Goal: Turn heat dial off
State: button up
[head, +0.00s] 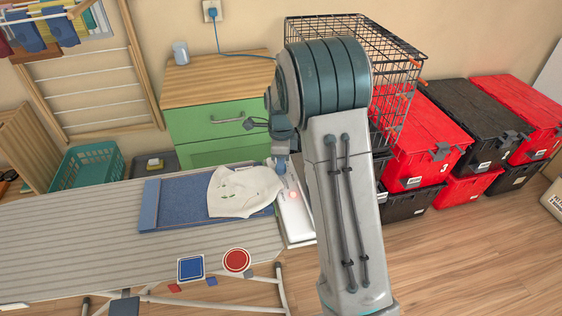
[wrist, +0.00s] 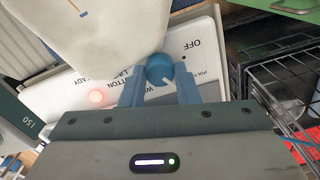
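The heat dial (wrist: 160,68) is a round blue knob on a white panel (wrist: 205,42) in the wrist view. The panel has printed labels, among them OFF, POLY and COTTON, and a red light (wrist: 96,97) glows on it. My gripper (wrist: 160,85) has its two blue fingers on either side of the dial. The dial sits between the fingertips; whether both fingers press on it is hard to tell. In the head view the panel (head: 294,215) is at the right end of the ironing board, its red light showing, and my arm partly hides it.
A white cloth (head: 243,192) lies on the board's blue pad (head: 178,203) beside the panel. A green drawer cabinet (head: 215,125) stands behind. A black wire cage (head: 400,75) and red and black totes (head: 425,140) stand at the right. Floor at the front right is clear.

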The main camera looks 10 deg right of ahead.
jog(key=shift+n, duration=0.4)
jog(key=n, duration=0.5)
jog(key=shift+n, duration=0.4)
jog(key=n, duration=0.5)
jog(key=shift+n, duration=0.3)
jog(key=o, duration=1)
notch_tip(320, 180, up, 14)
jog(key=shift+f, duration=0.1)
